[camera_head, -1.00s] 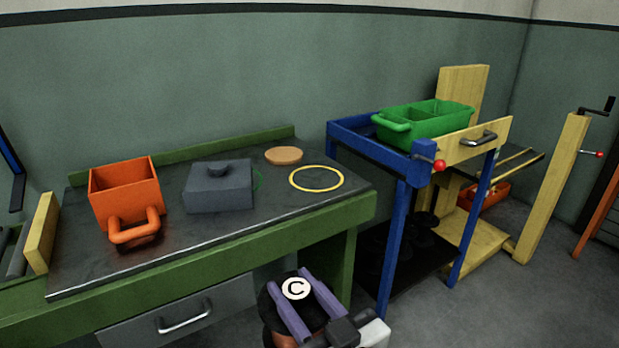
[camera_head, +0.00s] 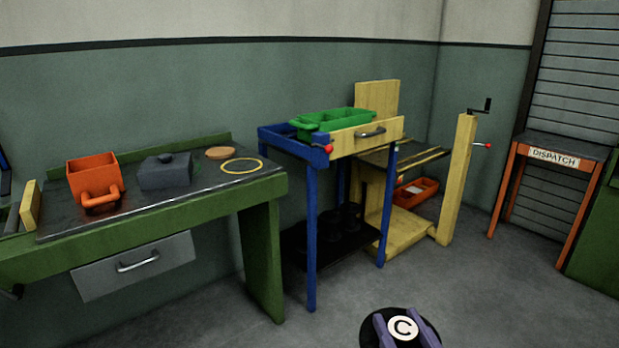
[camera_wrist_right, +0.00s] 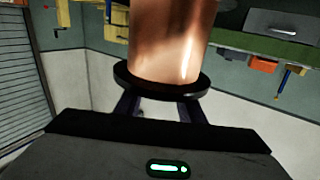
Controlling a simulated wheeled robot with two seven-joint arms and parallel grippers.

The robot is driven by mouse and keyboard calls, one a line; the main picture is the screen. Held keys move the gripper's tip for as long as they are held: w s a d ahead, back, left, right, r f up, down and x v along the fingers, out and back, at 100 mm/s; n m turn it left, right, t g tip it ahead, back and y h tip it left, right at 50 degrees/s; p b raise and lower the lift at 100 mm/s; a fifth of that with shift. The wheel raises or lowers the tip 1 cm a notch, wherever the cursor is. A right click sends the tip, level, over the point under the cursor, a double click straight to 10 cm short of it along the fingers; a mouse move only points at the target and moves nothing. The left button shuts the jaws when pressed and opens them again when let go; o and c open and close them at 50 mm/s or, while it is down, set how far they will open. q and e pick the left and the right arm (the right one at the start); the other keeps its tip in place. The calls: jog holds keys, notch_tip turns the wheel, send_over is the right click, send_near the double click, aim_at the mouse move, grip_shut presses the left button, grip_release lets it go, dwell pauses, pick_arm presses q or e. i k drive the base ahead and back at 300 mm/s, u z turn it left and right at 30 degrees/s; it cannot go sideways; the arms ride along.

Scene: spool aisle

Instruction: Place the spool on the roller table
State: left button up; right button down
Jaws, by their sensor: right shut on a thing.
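The spool (camera_head: 372,321) has a round black flange with a white disc marked C, at the bottom of the head view. In the right wrist view its copper-coloured winding (camera_wrist_right: 168,40) and black flange (camera_wrist_right: 160,88) fill the upper middle. My right gripper (camera_head: 396,316) is shut on the spool, its two purple fingers either side of the C disc. The spool is held in front of me, over the floor. My left gripper is not in view.
A green bench (camera_head: 265,200) bears an orange box, a dark lidded box and a yellow ring. A blue stand (camera_head: 311,230) with a green tray (camera_head: 345,120) and a yellow frame (camera_head: 458,180) stand beyond it. A DISPATCH table (camera_head: 553,157) is at right. The floor between is open.

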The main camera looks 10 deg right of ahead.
aim_at(242, 165)
jog(key=z, duration=0.8)
jog(key=i, duration=1.3)
jog(key=u, duration=0.5)
